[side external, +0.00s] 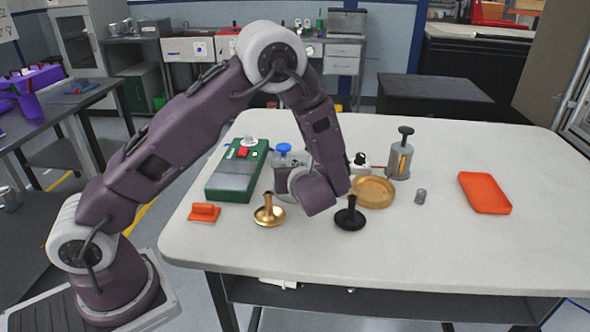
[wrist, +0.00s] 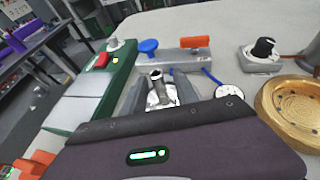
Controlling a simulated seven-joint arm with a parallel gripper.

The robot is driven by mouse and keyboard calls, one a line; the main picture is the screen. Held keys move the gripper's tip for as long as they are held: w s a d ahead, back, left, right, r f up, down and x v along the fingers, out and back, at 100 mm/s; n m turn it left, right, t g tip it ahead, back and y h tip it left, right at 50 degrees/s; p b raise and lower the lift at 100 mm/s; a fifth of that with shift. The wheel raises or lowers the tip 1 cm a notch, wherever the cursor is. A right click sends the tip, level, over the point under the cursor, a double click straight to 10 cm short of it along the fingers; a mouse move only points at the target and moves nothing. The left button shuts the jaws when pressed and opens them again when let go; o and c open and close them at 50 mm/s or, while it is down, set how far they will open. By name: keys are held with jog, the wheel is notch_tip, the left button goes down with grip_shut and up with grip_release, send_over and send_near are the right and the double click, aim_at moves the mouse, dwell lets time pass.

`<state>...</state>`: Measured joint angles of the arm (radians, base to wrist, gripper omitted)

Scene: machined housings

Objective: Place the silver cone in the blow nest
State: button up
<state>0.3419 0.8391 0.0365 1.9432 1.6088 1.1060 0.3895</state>
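The silver cone (wrist: 158,97), a shiny flared piece with a short upright stem, shows in the wrist view between the two grey fingers of my gripper (wrist: 162,91). Whether the fingers touch it is unclear, and its lower edge is hidden by my gripper's body. Just behind it is a grey fixture (wrist: 187,60) with a blue knob (wrist: 148,46), an orange block (wrist: 195,42) and a blue hose, apparently the blow nest. I cannot tell whether the cone rests on it. In the side view my wrist hides the fingers and cone; the blue knob (side external: 283,149) shows behind.
A gold cone (side external: 268,213) and a black cone (side external: 350,215) stand near my wrist. A green box (side external: 238,172) is left, a gold dish (side external: 373,192) and grey plunger device (side external: 401,160) right. An orange tray (side external: 485,193) lies far right. The front table strip is clear.

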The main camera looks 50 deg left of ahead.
jog(key=shift+d+r, duration=0.2)
jog(key=shift+r, duration=0.05)
jog(key=v, duration=1.2)
jog(key=s+a+r+n+g+h, duration=0.2)
jog(key=s+r+n+g, duration=0.1)
jog(key=s+n, duration=0.35)
jog(key=s+a+r+n+g+h, duration=0.2)
jog(key=s+a+r+n, duration=0.1)
jog(key=s+n, duration=0.35)
jog(key=s+d+r+n+t+h, duration=0.3)
jog(key=s+d+r+n+h, duration=0.2)
jog(key=n, duration=0.6)
jog(key=s+d+h, duration=0.2)
jog(key=s+d, duration=0.1)
jog(key=s, duration=0.1)
jog(key=shift+s+d+t+h, duration=0.25)
jog(key=shift+s+t+h, duration=0.05)
jog(key=shift+t, duration=0.1)
